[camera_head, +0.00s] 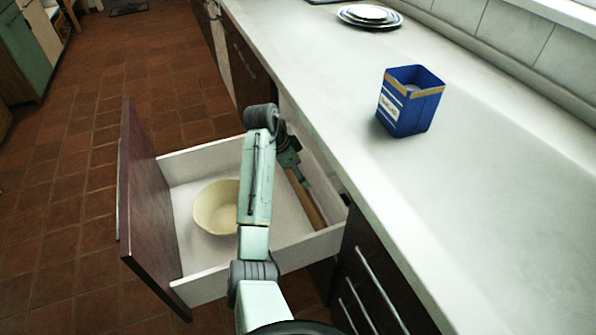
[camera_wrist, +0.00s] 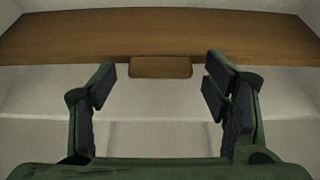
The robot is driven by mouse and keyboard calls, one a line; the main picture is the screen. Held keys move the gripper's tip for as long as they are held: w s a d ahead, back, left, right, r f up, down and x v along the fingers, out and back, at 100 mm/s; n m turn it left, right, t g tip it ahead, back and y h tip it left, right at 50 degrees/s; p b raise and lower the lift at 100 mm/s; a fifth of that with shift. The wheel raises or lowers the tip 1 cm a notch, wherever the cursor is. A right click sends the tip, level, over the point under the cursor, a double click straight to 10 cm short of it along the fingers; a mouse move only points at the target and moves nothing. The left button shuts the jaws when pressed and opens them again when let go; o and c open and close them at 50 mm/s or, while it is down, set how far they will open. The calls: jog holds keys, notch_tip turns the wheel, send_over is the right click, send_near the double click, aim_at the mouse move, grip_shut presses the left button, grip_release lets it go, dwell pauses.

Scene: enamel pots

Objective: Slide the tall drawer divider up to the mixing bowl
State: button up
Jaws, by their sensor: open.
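The mixing bowl (camera_head: 214,208) is cream and stands upright in the open white drawer, partly hidden behind my arm. The tall drawer divider (camera_head: 306,200) is a brown wooden board in the drawer, to the right of the bowl with a gap between them. In the wrist view the divider (camera_wrist: 160,35) runs across the top, with a small wooden tab (camera_wrist: 160,67) on its near side. My gripper (camera_wrist: 160,86) is open and empty. Its fingertips stand on either side of the tab, apart from it. In the head view my gripper (camera_head: 288,160) is low inside the drawer beside the divider.
The drawer's white wall (camera_head: 205,160) and dark red-brown front (camera_head: 145,205) enclose the space. The pale worktop (camera_head: 480,220) overhangs on the right. On it are a blue box (camera_head: 408,115) and a stack of plates (camera_head: 369,16). Floor (camera_head: 60,210) beyond the drawer front is clear.

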jog(key=shift+c, duration=0.5)
grip_shut()
dwell(0.5)
